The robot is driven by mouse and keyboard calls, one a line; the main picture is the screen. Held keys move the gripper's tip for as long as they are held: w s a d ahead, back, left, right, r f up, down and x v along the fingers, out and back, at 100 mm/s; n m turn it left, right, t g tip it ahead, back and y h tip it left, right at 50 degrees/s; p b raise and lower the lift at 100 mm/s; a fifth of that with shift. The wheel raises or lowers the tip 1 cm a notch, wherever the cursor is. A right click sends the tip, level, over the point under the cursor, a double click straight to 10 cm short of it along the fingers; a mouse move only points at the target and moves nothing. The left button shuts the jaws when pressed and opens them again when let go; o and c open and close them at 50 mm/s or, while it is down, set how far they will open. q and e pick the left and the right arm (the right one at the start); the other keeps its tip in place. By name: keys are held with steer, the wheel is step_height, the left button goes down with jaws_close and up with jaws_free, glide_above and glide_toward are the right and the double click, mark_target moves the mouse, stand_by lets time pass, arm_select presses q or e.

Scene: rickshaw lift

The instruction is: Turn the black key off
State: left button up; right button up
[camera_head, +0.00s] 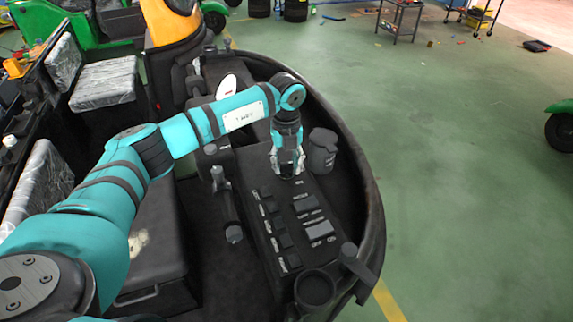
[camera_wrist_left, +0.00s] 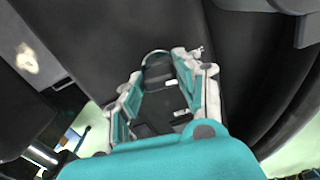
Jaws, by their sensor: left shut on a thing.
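My left gripper (camera_head: 287,172) points down onto the far end of the black control panel (camera_head: 268,222). In the left wrist view its fingertips (camera_wrist_left: 162,72) close around a small dark piece, which I take to be the black key (camera_wrist_left: 158,75). The fingers hide most of the key in the head view, so its turned angle cannot be told. Several dark switches and two larger grey-black buttons (camera_head: 319,230) lie on the panel nearer to me. My right gripper is not in view.
A dark cup-like canister (camera_head: 322,150) stands close to the right of my gripper. A black lever (camera_head: 226,200) rises left of the panel. A round holder (camera_head: 314,288) sits at its near end. The curved black vehicle rim (camera_head: 368,190) bounds the right side; open green floor lies beyond.

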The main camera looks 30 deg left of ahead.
mark_target(286, 163)
arm_select(q)
steer(key=shift+n, duration=0.6)
steer(key=o, duration=1.1)
steer(key=shift+o, duration=0.2)
steer(key=shift+r, duration=0.15)
step_height(286, 163, up, 12)
